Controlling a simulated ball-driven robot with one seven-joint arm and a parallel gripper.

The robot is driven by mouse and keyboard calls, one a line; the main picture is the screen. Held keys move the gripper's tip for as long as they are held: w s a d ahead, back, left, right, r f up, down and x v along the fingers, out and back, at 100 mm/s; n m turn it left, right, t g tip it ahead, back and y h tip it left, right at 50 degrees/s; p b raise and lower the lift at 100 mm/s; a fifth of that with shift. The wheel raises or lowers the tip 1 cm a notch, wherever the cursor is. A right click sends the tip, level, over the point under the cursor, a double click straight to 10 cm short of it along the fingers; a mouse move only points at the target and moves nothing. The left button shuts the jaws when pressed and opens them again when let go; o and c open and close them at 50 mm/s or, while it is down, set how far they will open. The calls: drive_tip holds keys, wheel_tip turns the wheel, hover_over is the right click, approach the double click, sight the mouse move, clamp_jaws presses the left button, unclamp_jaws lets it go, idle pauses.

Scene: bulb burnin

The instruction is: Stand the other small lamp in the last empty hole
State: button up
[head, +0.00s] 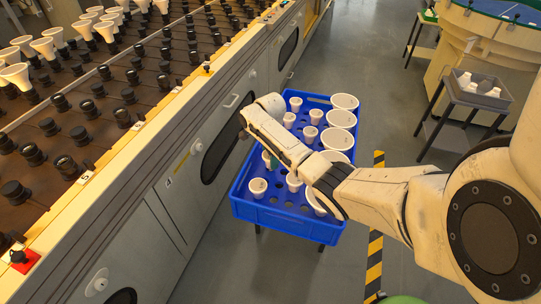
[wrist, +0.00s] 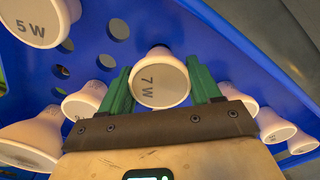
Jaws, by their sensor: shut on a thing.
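My gripper's green fingers (wrist: 160,88) are shut on a small white lamp (wrist: 160,80) marked 7 W, one finger on each side. Its wide face is toward the wrist camera and its narrow neck points to the blue crate (wrist: 215,30). I cannot tell whether the neck is in a hole or clear of it. In the head view my gripper (head: 268,159) is over the left part of the blue crate (head: 238,207), and my arm hides most of the held lamp. Another small lamp (head: 258,187) stands in the crate's near left corner.
More small lamps (head: 310,133) and a row of larger lamps (head: 343,101) stand in the crate close around my gripper. A long rack of dark sockets (head: 93,115) runs along the left. A grey bin (head: 478,92) stands far right.

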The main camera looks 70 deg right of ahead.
drive_tip(key=shift+f+b, duration=0.3)
drive_tip(key=shift+f, duration=0.35)
drive_tip(key=shift+f, duration=0.2)
drive_tip(key=o, duration=1.1)
wheel_tip(320, 180, up, 11)
drive_tip(key=p, duration=0.3)
drive_tip(key=shift+f, duration=0.1)
